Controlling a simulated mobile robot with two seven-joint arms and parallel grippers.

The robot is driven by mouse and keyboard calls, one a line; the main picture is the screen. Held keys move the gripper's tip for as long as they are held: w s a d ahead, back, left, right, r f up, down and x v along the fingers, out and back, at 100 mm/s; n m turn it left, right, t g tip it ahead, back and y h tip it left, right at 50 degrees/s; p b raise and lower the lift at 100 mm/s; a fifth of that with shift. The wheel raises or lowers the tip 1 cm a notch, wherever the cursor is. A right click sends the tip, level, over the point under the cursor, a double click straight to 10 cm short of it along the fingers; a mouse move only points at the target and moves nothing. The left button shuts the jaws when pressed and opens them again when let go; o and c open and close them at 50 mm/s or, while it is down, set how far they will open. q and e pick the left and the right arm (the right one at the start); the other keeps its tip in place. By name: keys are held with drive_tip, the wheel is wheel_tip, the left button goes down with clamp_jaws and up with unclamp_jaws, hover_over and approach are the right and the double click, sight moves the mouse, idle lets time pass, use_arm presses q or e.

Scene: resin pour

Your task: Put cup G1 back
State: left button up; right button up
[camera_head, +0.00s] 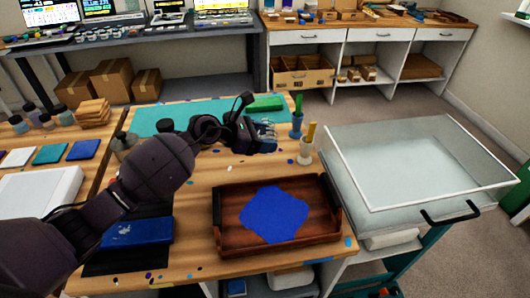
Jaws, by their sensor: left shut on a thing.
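My left gripper (262,135) is at the end of the dark arm that reaches in from the left, above the middle of the wooden workbench (205,205). It is shut on a small cup, mostly hidden by the fingers; I cannot read any label on it. A blue cup (296,126) with a green stick stands just right of the gripper. A white cup (305,153) with a yellow stick stands nearer, at the bench's right side. My right gripper is not in view.
A wooden tray (222,238) with a blue patch inside lies at the front right. A teal mat (170,118) with a green block (265,103) lies at the back. A blue slab (140,232) lies front left. A glass-topped case (410,165) stands right.

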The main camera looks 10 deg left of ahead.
use_arm(q)
wheel_tip(320, 180, down, 4)
drive_tip(key=shift+f+b, duration=0.2)
drive_tip(key=shift+b, duration=0.2)
drive_tip(key=shift+f, duration=0.55)
drive_tip(key=shift+r, duration=0.1)
drive_tip(key=shift+f, duration=0.25)
drive_tip(key=o, duration=0.9)
drive_tip(key=shift+o, duration=0.3)
drive_tip(key=shift+r, duration=0.2)
